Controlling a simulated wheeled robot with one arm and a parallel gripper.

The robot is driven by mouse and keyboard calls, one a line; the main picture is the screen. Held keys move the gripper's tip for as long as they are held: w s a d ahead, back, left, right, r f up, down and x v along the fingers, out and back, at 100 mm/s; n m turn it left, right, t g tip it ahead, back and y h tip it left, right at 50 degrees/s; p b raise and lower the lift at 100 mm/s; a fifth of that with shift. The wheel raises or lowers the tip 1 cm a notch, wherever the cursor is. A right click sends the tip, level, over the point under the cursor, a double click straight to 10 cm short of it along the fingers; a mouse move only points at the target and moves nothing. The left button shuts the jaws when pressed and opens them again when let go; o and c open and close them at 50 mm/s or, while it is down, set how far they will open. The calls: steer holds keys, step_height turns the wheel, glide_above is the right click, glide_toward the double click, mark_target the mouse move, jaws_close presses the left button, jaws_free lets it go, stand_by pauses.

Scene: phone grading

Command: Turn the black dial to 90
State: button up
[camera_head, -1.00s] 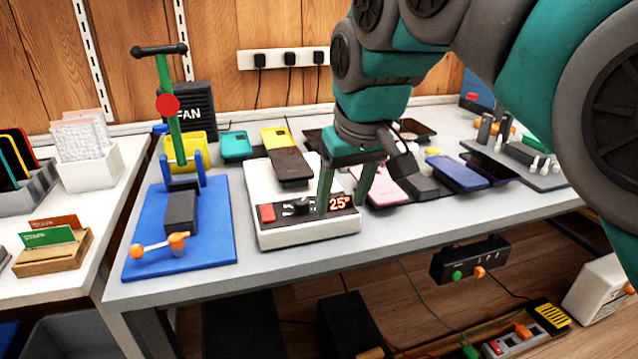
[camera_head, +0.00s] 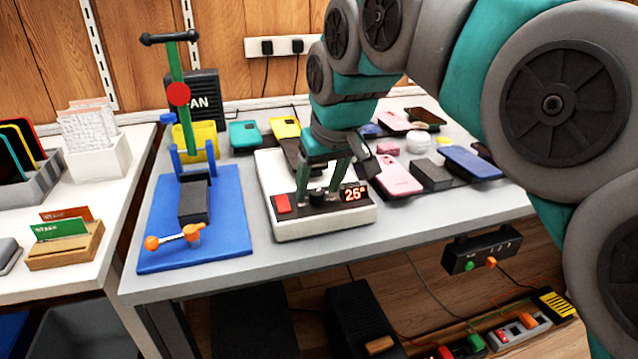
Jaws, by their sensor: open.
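The black dial (camera_head: 317,197) sits on the dark front panel of a white heating-plate-like unit (camera_head: 288,231) on the grey table. A red button (camera_head: 282,204) is left of the dial, and a display (camera_head: 354,192) reading 25° is right of it. My gripper (camera_head: 317,197) points down over the panel with its two green fingers apart. One finger is left of the dial and the other right of it. I cannot tell whether either finger touches the dial. The arm hides part of the unit's top.
A blue press stand (camera_head: 222,223) with an orange-knobbed lever stands left of the unit. Several phones, including a pink one (camera_head: 398,176) and a blue one (camera_head: 470,162), lie to the right. A black box (camera_head: 481,251) hangs under the table's front edge.

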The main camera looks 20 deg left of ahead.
steer(key=shift+f, duration=0.25)
steer(key=shift+c, duration=0.3)
jaws_close()
